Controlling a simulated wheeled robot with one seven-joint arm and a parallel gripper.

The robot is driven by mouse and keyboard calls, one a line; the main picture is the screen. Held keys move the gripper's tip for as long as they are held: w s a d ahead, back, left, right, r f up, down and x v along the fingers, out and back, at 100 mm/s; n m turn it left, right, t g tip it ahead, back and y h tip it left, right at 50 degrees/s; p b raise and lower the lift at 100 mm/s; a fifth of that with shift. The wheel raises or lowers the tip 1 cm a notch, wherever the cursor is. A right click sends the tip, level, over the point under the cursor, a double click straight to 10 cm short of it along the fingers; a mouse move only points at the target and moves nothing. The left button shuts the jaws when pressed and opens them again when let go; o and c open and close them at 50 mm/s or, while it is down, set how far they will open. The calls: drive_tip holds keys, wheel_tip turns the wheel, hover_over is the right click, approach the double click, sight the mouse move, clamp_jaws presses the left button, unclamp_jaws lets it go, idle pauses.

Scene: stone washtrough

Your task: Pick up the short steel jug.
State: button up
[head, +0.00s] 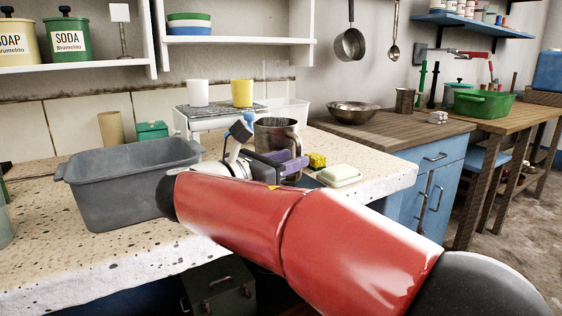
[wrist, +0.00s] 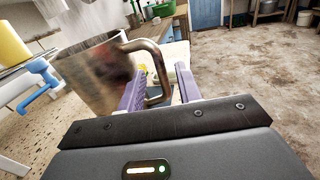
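A steel jug (head: 277,134) stands on the speckled stone counter, behind my gripper (head: 292,163) in the head view. In the wrist view the jug (wrist: 95,78) fills the upper left and looks tilted with the camera. Its loop handle reaches between the two purple fingers of my gripper (wrist: 160,72). The fingers are apart, one on either side of the handle, with a visible gap on the right. The handle's contact with the left finger cannot be told. My arm and gripper hide the jug's lower part in the head view.
A grey basin (head: 125,185) stands left of my gripper. A butter-coloured block in a dish (head: 339,175) and a yellow sponge (head: 317,160) lie close on the right. A small rack (head: 205,117) holds white and yellow cups behind. A small dark metal cup (head: 405,101) stands on the wooden counter.

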sight(299, 173)
drive_tip(key=shift+x, duration=1.6)
drive_tip(key=shift+c, duration=0.4)
drive_tip(key=shift+d, duration=0.1)
clamp_jaws()
